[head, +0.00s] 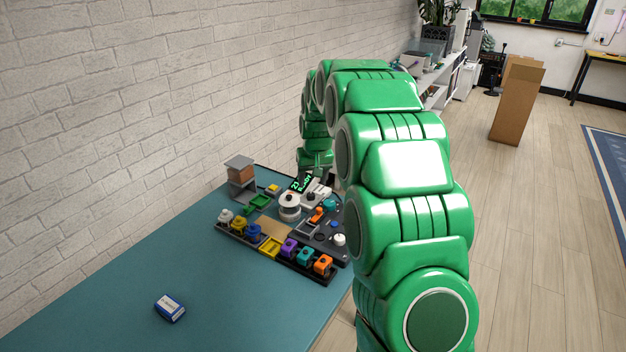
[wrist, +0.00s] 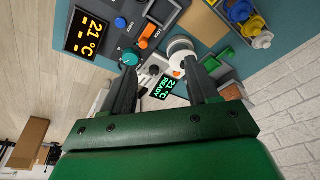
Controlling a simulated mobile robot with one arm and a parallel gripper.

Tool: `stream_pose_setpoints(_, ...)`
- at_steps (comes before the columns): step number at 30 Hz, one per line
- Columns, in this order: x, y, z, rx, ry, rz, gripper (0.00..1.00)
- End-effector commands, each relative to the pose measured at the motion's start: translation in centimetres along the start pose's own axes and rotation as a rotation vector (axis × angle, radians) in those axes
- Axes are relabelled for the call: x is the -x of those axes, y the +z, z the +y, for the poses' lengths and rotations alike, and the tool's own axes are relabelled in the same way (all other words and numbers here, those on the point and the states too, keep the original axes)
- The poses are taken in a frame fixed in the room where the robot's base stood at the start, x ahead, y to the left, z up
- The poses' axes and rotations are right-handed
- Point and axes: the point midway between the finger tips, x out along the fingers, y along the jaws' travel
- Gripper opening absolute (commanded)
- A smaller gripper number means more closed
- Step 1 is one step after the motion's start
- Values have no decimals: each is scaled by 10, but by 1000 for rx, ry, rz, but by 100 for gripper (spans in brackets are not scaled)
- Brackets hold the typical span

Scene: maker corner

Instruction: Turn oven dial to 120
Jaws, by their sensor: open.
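In the wrist view, a teal knob (wrist: 130,58) sits beside a dark display (wrist: 91,33) with orange digits reading 21 °C. I cannot tell for certain which knob is the oven dial. A second display (wrist: 164,88) shows green text, 21 °C READY; it also shows in the head view (head: 301,184). The teal knob shows in the head view (head: 329,204) too. My gripper (wrist: 159,66) is open and empty over the panel, its left fingertip overlapping the view just below the teal knob. In the head view my arm hides most of it.
A blue button (wrist: 121,22) and an orange switch (wrist: 148,31) are near the teal knob. A white round part (wrist: 181,46) is by the right finger. Several coloured blocks stand in a black rack (head: 262,256). A blue-and-white box (head: 170,308) lies on the teal table (head: 100,300), whose front is mostly clear.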

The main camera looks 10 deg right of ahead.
Motion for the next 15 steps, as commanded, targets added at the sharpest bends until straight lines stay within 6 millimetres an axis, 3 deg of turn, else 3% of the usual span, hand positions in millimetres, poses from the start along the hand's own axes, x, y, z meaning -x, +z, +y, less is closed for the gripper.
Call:
stream_pose_setpoints(6, 11, 14, -3, 1, -1, -14, 59)
stream_pose_setpoints(15, 14, 19, -4, 1, -1, -20, 59)
